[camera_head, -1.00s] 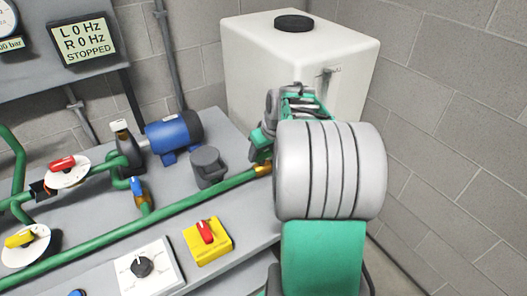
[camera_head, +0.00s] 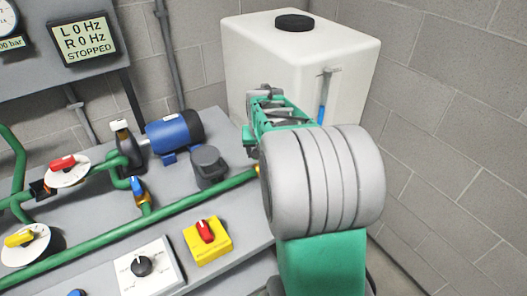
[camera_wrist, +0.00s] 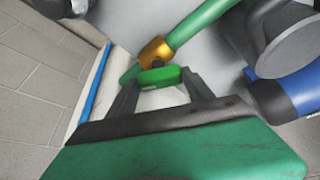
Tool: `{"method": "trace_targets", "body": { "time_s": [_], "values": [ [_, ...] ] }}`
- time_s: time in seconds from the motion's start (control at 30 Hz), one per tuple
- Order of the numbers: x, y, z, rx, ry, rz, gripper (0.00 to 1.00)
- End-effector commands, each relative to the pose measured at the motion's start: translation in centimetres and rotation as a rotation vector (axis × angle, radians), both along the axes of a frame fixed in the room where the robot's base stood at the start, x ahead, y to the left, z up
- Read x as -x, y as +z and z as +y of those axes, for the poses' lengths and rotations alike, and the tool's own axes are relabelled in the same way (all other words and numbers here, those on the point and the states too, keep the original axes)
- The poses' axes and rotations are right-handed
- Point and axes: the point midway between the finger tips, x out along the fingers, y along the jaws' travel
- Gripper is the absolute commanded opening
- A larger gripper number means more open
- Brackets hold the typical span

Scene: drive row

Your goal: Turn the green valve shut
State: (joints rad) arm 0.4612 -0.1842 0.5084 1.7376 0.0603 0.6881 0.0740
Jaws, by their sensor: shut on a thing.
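The green valve handle (camera_wrist: 158,76) is a small green bar beside a brass fitting (camera_wrist: 156,51) on the green pipe (camera_wrist: 200,22) in the wrist view. My gripper (camera_wrist: 160,86) is shut on this handle, with a dark finger on each side of it. In the head view, the brass fitting (camera_head: 257,170) shows at the right end of the long green pipe (camera_head: 185,204). There my own arm hides the handle, and my fingers are hard to make out.
A white tank (camera_head: 285,60) stands behind my arm. A blue motor (camera_head: 175,132) and a grey round part (camera_head: 209,166) sit left of it. A yellow box with a red switch (camera_head: 205,240) and a white dial box (camera_head: 143,266) are in front. Brick walls close the right side.

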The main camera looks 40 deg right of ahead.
Motion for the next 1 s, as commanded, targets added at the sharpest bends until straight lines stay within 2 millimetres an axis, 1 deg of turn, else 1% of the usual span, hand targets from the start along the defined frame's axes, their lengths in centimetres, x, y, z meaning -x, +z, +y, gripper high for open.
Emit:
{"method": "trace_targets", "body": {
  "time_s": [0.7,1.0],
  "values": [
    [-0.42,0.1,0.3,-0.001,-0.677,-0.001,0.2],
    [-0.55,0.11,0.29,-0.001,-0.908,-0.001,0.2]
  ]
}}
